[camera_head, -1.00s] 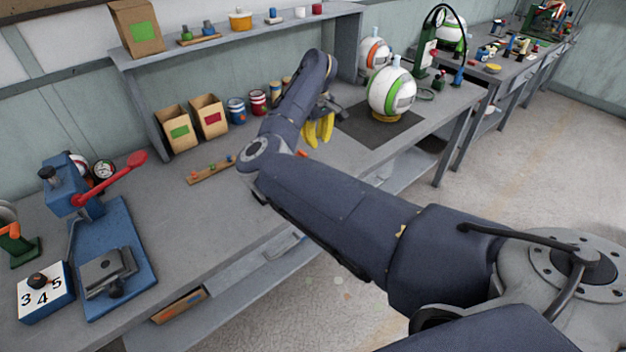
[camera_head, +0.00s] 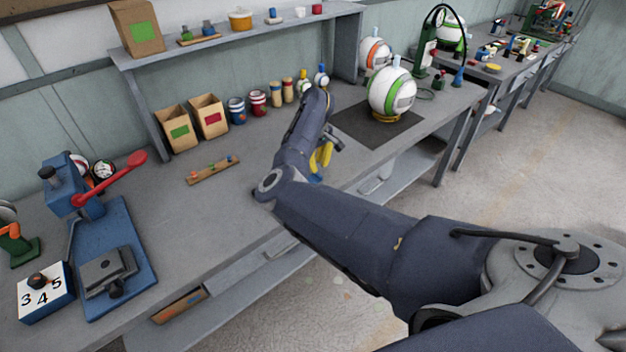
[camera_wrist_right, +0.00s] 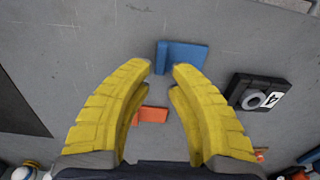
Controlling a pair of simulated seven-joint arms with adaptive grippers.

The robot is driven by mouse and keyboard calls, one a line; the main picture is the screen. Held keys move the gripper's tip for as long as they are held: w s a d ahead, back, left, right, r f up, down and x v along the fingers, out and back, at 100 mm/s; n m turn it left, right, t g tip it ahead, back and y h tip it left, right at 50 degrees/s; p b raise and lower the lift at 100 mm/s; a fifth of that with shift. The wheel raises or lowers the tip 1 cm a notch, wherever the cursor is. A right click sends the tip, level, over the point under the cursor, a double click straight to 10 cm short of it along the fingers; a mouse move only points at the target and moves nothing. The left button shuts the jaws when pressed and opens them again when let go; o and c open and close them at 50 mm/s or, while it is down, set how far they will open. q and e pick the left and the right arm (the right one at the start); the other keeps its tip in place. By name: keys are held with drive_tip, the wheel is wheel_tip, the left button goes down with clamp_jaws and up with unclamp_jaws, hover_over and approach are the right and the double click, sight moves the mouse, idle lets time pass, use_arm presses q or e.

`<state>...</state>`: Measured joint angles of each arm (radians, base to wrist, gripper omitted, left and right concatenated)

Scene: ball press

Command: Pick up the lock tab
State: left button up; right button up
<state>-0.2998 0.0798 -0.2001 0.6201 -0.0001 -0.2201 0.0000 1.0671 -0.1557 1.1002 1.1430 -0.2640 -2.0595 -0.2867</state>
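My right gripper (camera_head: 322,158) has yellow fingers and hangs over the front part of the grey bench, partly hidden by my own arm. In the right wrist view its fingers (camera_wrist_right: 164,68) are apart with nothing between them. A blue L-shaped piece (camera_wrist_right: 185,54), which looks like the lock tab, lies on the bench just beyond the fingertips. A small orange piece (camera_wrist_right: 153,114) lies below, seen between the fingers. In the head view the blue piece is mostly hidden; a bit of blue shows below the fingers. My left gripper is not in view.
A black block with a white label (camera_wrist_right: 256,94) lies right of the fingers. A white and green ball (camera_head: 391,92) stands on a dark mat (camera_head: 352,122) behind. A wooden strip with pegs (camera_head: 212,171) lies left. The blue press base (camera_head: 128,240) is farther left.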

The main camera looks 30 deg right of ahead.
drive_tip(key=shift+f, duration=2.05)
drive_tip(key=shift+o, duration=0.4)
clamp_jaws()
